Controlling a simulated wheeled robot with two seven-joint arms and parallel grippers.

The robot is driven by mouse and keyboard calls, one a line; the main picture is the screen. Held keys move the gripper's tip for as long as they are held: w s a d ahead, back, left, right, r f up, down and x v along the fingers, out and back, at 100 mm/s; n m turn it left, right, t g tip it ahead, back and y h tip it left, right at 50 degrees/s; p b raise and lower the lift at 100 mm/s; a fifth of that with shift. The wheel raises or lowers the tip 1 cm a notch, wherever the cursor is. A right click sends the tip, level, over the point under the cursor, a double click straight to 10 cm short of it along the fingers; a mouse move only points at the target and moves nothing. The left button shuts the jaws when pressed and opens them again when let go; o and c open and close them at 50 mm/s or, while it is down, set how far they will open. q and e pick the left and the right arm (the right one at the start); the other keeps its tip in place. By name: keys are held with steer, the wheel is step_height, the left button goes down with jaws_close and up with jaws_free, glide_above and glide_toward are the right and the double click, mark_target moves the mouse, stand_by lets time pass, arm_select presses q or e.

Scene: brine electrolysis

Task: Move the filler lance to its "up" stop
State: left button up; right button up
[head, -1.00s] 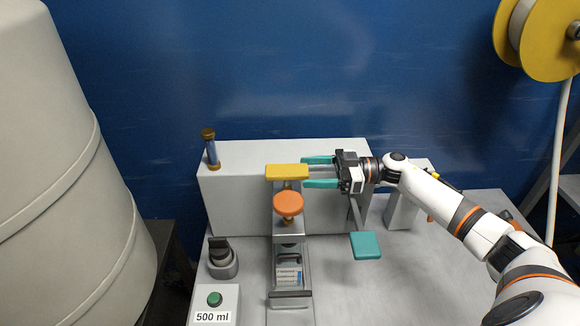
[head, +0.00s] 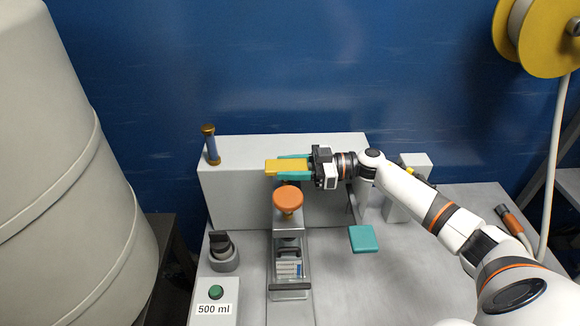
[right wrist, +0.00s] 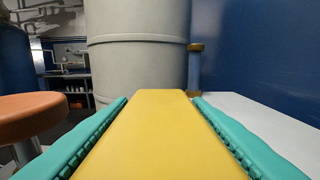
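A yellow bar (head: 286,165), which looks like the filler lance's handle, stands out at the front of the grey housing, above the orange round knob. My right gripper (head: 293,167) comes in from the right with its teal fingers along both sides of the bar. In the right wrist view, the yellow bar (right wrist: 160,135) fills the space between the fingers, with no clear gap. The rest of the lance and any stop marks cannot be made out. My left gripper is not in view.
The orange knob (head: 288,199) stands just in front of the bar, above a clear-sided bay (head: 290,270). A blue post with a brown cap (head: 210,146) stands at the housing's left end. A teal pad (head: 363,239), a black switch (head: 221,250) and a green button (head: 215,292) are nearby.

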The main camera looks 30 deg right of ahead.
steer(key=c, duration=0.3)
step_height(320, 180, up, 5)
steer(key=p, duration=0.4)
steer(key=shift+w+d+f, duration=0.1)
steer(key=o, duration=1.4)
